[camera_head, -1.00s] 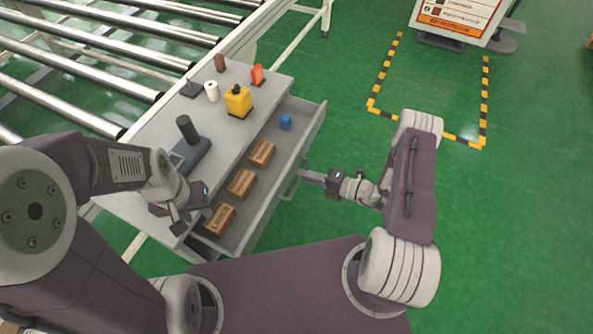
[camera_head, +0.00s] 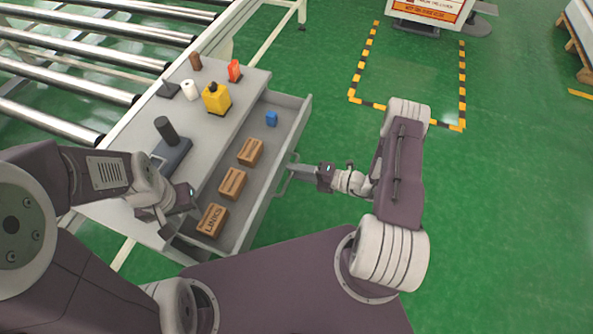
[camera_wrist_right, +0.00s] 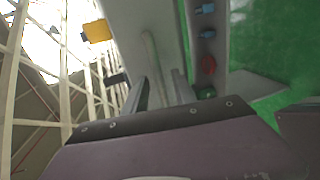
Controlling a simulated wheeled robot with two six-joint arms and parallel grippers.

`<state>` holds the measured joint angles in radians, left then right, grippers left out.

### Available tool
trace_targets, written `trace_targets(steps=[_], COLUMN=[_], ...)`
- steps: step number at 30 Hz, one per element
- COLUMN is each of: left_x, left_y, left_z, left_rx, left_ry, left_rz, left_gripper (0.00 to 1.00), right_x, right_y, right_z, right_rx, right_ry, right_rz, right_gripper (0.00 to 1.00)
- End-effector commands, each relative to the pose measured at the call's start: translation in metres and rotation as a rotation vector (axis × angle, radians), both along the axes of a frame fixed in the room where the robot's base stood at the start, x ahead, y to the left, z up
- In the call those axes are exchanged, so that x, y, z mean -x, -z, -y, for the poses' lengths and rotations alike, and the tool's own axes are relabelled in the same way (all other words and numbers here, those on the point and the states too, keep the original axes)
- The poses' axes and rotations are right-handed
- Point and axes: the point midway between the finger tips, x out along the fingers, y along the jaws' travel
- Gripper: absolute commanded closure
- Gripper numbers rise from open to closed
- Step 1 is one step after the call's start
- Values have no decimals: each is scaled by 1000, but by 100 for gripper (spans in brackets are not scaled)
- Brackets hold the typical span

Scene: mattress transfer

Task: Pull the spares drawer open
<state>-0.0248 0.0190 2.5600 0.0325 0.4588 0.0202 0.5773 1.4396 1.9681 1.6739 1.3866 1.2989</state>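The spares drawer (camera_head: 300,118) stands well out from the grey workbench (camera_head: 247,78) on its right side. Inside it lie several brown boxes, one marked LINKS (camera_head: 212,220), and a small blue part (camera_head: 271,118). My right gripper (camera_head: 292,172) is at the drawer's handle (camera_head: 279,188), with its fingers around the bar. In the right wrist view the two fingers (camera_wrist_right: 160,92) point at the pale handle bar; the exact contact is hard to see. My left gripper (camera_head: 184,205) is near the bench's front edge, its fingertips unclear.
On the bench stand a yellow block (camera_head: 216,99), a white roll (camera_head: 190,90), a red item (camera_head: 234,70), a brown cylinder (camera_head: 195,61) and a dark post on a base (camera_head: 168,140). A roller conveyor (camera_head: 75,60) lies behind.

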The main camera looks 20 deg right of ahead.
Motion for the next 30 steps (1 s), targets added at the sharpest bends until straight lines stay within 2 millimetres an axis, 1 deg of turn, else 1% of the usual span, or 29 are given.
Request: trace_targets(steps=[2,5,12,15,17,21,30], left_x=[0,0,0,0,0,0,0], left_y=[0,0,-1,-1,-1,-1,-1], left_z=[0,0,0,0,0,0,0], left_rx=[0,0,0,0,0,0,0], left_ry=[0,0,0,0,0,0,0], left_rz=[0,0,0,0,0,0,0], left_gripper=[64,64,64,64,64,64,64], right_x=[0,4,32,43,47,52,52], right_y=[0,-2,-12,-15,-17,-18,-18], right_z=[1,8,47,61,67,72,72], right_rx=[0,0,2,2,2,0,0], right_ry=[1,4,8,6,5,1,0], right_rz=[0,1,2,0,1,0,0], right_gripper=[68,68,68,68,68,68,68])
